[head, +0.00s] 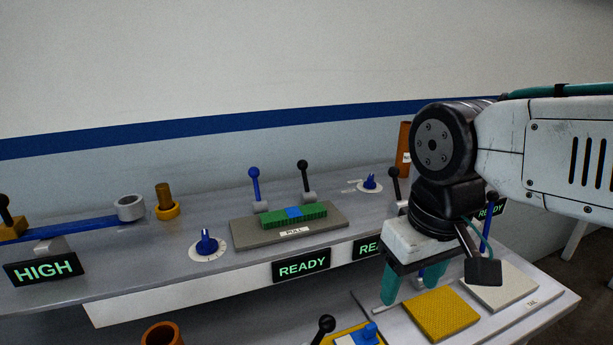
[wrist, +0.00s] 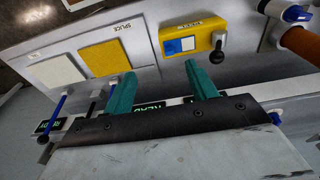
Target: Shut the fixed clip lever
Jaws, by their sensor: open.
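A yellow base plate (head: 345,328) at the bottom of the head view carries a white and blue block and a black-knobbed lever (head: 326,324) that stands up. In the wrist view the yellow plate (wrist: 203,38) has a label too small to read for sure, and the black lever (wrist: 218,43) sits at its right end. I cannot tell for certain that this is the fixed clip lever. My gripper (head: 412,284) points down with its teal fingers apart and empty, right of and above that plate. In the wrist view my gripper (wrist: 160,76) is short of the plate and touches nothing there.
A yellow pad (head: 440,314) and a white pad (head: 500,286) lie right of the plate. Behind, the grey shelf holds a PULL plate (head: 245,237), a blue lever (head: 255,188), a black lever (head: 304,178) and a blue dial (head: 206,244). An orange cylinder (head: 162,334) stands front left.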

